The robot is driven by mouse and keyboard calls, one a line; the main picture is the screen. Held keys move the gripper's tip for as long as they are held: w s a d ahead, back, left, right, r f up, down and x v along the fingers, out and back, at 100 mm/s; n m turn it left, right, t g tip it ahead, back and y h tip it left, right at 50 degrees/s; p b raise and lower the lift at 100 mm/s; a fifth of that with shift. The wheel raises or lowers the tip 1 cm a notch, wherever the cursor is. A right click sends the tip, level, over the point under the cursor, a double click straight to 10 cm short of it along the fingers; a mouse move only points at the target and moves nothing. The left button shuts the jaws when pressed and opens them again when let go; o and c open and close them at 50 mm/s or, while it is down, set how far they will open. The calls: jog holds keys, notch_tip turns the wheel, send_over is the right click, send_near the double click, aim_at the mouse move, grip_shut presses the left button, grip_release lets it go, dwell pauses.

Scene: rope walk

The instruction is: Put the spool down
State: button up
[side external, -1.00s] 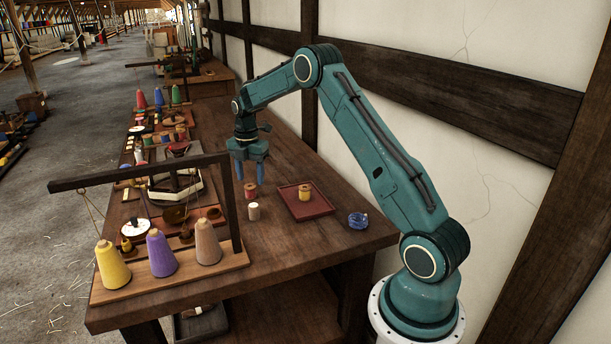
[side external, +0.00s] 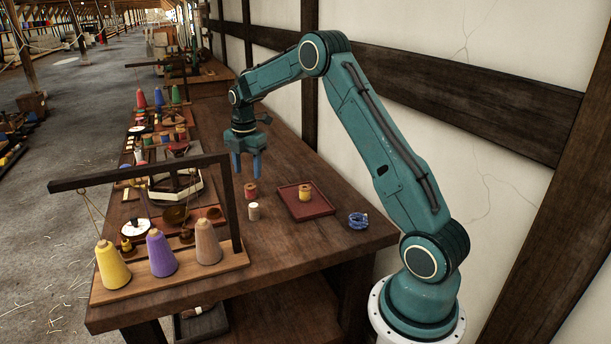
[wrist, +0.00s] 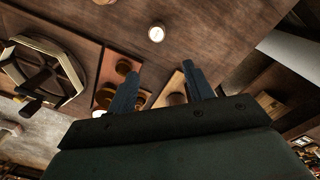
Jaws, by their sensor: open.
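My gripper (side external: 247,177) hangs fingers down, open and empty, above the bench. Its two blue fingers stand apart; they also show in the wrist view (wrist: 160,72). A red-wound spool (side external: 251,191) stands upright on the bench just below the fingertips, apart from them. A cream spool (side external: 253,211) stands upright in front of it; a pale round top shows in the wrist view (wrist: 156,33). A yellow spool (side external: 305,193) stands upright in a red-brown tray (side external: 318,210) to the right. Which spool the task means I cannot tell.
A wooden stand with yellow (side external: 113,265), purple (side external: 161,254) and tan (side external: 208,241) cones is at the front left, under a dark beam (side external: 138,172). A blue coil (side external: 358,220) lies right of the tray. The bench's front middle (side external: 285,245) is clear.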

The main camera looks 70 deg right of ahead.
jog(key=s+a+r+m+t, duration=0.3)
jog(key=s+a+r+m, duration=0.5)
jog(key=s+a+r, duration=0.6)
jog(key=s+a+m+t, duration=0.1)
jog(key=s+a+m, duration=0.3)
jog(key=s, duration=0.4)
jog(key=s+a+r+m+t, duration=0.1)
jog(key=s+a+m, duration=0.4)
jog(key=s, duration=0.4)
jog(key=shift+s+a, duration=0.3)
jog(key=shift+a, duration=0.45)
